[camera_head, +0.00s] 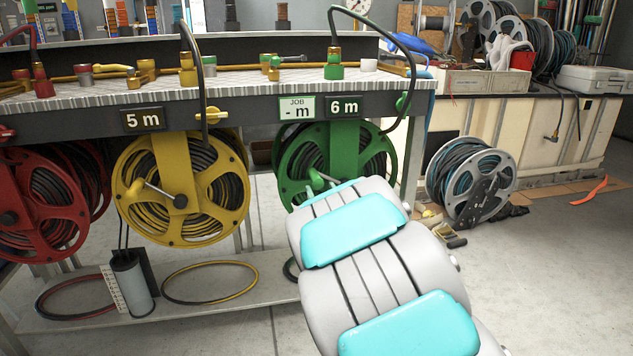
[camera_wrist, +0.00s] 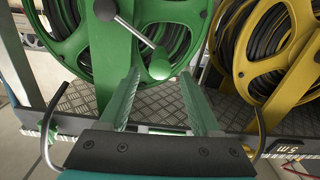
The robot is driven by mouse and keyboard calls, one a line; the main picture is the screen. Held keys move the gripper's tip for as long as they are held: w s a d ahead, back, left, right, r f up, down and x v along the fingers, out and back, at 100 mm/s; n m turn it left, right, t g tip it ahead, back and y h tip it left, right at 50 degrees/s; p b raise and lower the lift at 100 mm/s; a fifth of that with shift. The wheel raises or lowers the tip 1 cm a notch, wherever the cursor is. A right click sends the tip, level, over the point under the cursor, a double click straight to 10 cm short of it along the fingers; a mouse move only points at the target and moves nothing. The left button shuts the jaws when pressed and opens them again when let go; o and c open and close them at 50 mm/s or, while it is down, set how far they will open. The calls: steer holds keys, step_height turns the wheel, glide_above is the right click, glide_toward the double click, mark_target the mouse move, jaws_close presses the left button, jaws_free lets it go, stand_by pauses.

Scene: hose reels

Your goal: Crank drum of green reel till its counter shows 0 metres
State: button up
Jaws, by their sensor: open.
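The green reel (camera_head: 350,150) hangs under the bench edge, wound with dark hose, its lower right hidden by my arm. Its counter (camera_head: 343,107) reads 6 m, and the job sign (camera_head: 297,108) beside it reads - m. In the upside-down wrist view the green reel (camera_wrist: 90,45) is close ahead. Contact cannot be told. The head view hides my gripper behind my arm.
The yellow reel (camera_head: 180,190), with a 5 m counter (camera_head: 143,120), hangs just left of the green one; the red reel (camera_head: 35,205) is further left. A lower shelf (camera_head: 220,290) holds hose loops and a grey cylinder (camera_head: 132,285). A grey reel (camera_head: 468,180) stands on the floor at right.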

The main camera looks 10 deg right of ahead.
mark_target(319, 185)
steer(key=shift+w, duration=3.2)
steer(key=shift+c, duration=0.3)
jaws_close()
